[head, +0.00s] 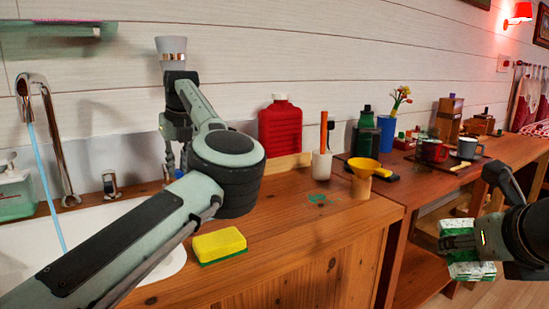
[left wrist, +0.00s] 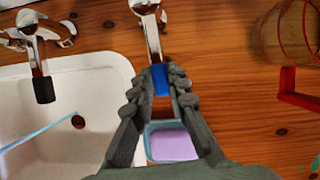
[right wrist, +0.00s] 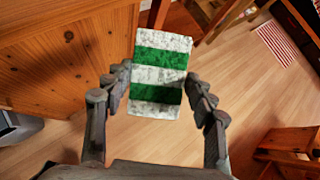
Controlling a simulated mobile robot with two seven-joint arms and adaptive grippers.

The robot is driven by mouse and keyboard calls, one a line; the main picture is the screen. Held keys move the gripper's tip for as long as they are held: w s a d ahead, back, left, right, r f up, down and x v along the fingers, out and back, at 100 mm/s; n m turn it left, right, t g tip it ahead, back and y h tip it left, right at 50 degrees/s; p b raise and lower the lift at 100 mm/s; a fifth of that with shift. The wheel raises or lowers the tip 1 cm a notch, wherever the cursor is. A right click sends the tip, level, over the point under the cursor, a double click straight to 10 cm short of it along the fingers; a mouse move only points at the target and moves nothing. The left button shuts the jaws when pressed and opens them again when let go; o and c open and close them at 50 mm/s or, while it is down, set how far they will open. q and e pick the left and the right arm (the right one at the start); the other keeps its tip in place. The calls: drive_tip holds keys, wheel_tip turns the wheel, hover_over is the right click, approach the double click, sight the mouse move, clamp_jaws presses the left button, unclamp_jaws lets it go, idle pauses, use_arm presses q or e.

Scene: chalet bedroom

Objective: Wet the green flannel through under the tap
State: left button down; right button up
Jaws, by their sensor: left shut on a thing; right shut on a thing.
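The green flannel (head: 467,269) is a green-and-white striped pad, held by my right gripper (head: 474,243) off the counter's right side, away from the basin. In the right wrist view, the flannel (right wrist: 160,75) sits between the fingers, above the floor. The chrome tap (head: 45,120) arches over the white basin (head: 105,232), and a blue stream of water (head: 48,175) runs from its spout. My left gripper (head: 176,165) is right of the tap. In the left wrist view, it is shut on a blue-tipped chrome lever (left wrist: 160,80); in the head view its tips are partly hidden.
A yellow sponge (head: 220,246) lies on the counter by the basin. Lilac soap (left wrist: 172,146) in a blue dish is below my left gripper. A red bottle (head: 280,125), brush holder (head: 321,165) and yellow funnel (head: 362,176) stand farther right.

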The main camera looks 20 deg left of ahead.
use_arm(q)
drive_tip(key=shift+w+d+r+n, duration=0.1)
drive_tip(key=shift+w+r+n, duration=0.1)
drive_tip(key=shift+n, duration=0.1)
use_arm(e)
drive_tip(key=shift+w+d+r, duration=0.1)
drive_tip(key=shift+r, duration=0.35)
use_arm(q)
drive_tip(key=shift+w+f, duration=0.1)
drive_tip(key=shift+f, duration=0.05)
use_arm(e)
drive_tip(key=shift+w+f, duration=0.1)
drive_tip(key=shift+w, duration=0.05)
use_arm(q)
drive_tip(key=c, duration=1.5)
unclamp_jaws()
drive_tip(key=v, duration=1.2)
drive_tip(key=shift+w+d, duration=0.1)
